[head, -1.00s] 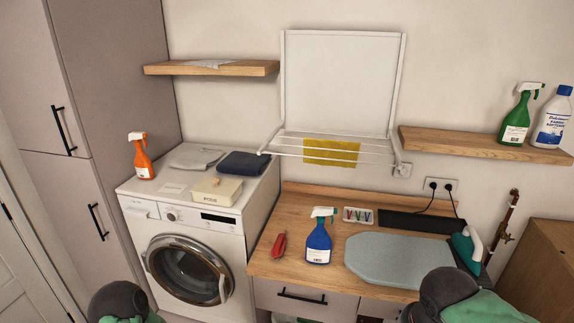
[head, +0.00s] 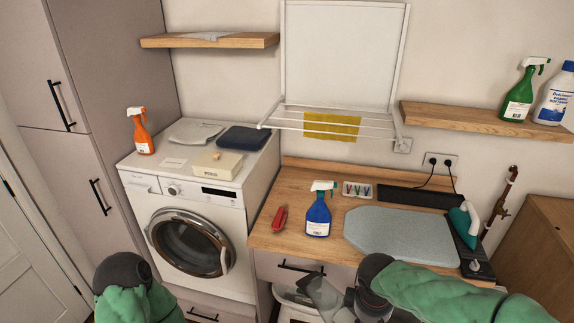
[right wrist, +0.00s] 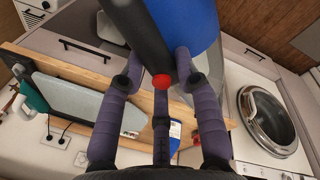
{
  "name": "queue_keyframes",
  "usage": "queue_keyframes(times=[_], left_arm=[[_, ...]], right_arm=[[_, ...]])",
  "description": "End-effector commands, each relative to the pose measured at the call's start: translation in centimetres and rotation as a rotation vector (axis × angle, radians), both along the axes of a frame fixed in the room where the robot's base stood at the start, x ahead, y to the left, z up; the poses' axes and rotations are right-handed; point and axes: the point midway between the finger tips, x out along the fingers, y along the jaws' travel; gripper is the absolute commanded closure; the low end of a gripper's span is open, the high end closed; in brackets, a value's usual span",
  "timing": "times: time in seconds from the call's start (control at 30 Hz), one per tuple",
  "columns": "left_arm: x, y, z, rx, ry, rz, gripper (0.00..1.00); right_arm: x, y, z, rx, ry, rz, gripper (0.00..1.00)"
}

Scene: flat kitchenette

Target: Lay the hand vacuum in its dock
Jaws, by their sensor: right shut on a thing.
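The hand vacuum, with a blue body (right wrist: 195,25), a black part and a red button, fills the top middle of the right wrist view. My right gripper (right wrist: 160,75) is shut on it, with purple fingers around the black part. In the head view a grey see-through part of the vacuum (head: 325,296) shows in front of the counter, left of my right wrist. A flat black tray with a cable (head: 413,197), which looks like the dock, lies empty at the back of the counter. My left arm is at the lower left; its gripper is not visible.
A grey ironing pad (head: 400,237) lies in front of the tray, and a green iron (head: 464,222) stands at its right. A blue spray bottle (head: 318,214), a red tool (head: 280,218) and a small tray of pegs (head: 357,190) are to the left. The drying rack (head: 330,125) hangs above.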

Motion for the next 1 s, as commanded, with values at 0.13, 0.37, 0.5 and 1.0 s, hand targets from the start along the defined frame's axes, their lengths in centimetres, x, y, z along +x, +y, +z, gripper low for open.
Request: queue_keyframes(times=[0.13, 0.37, 0.5, 1.0], left_arm=[[0.0, 0.0, 0.0, 0.0, 0.0, 0.0, 0.6], [0.0, 0.0, 0.0, 0.0, 0.0, 0.0, 0.6], [0.0, 0.0, 0.0, 0.0, 0.0, 0.0, 0.6], [0.0, 0.0, 0.0, 0.0, 0.0, 0.0, 0.6]], right_arm=[[1.7, 0.6, -2.8, 0.0, -0.001, -0.163, 1.0], [3.9, 1.3, -7.1, 0.001, -0.002, -0.42, 1.0], [4.9, 1.7, -8.9, 0.002, -0.003, -0.532, 1.0], [6.3, 2.1, -11.4, 0.002, -0.007, -0.69, 1.0]])
